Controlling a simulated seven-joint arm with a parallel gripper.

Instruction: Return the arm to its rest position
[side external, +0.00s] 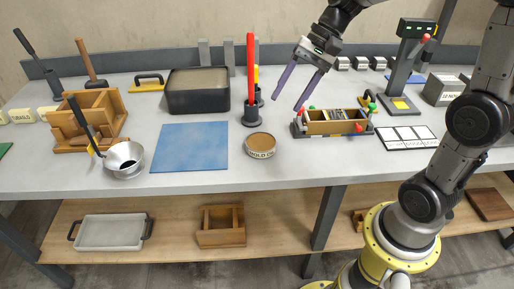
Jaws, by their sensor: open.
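My gripper (297,89) has two long purple-grey fingers spread apart with nothing between them. It hangs above the table (320,178), in the upper middle of the side external view. The fingers point down and to the left. The right fingertip appears just above and left of the wooden mould (330,122) on its dark base; I cannot tell the exact gap. My arm comes in from the right and bends over the table's right part.
Left of the gripper stand a red upright rod (251,70) in a dark holder and a round tin (261,146). A test stand (402,75) and a white card (407,137) are at right.

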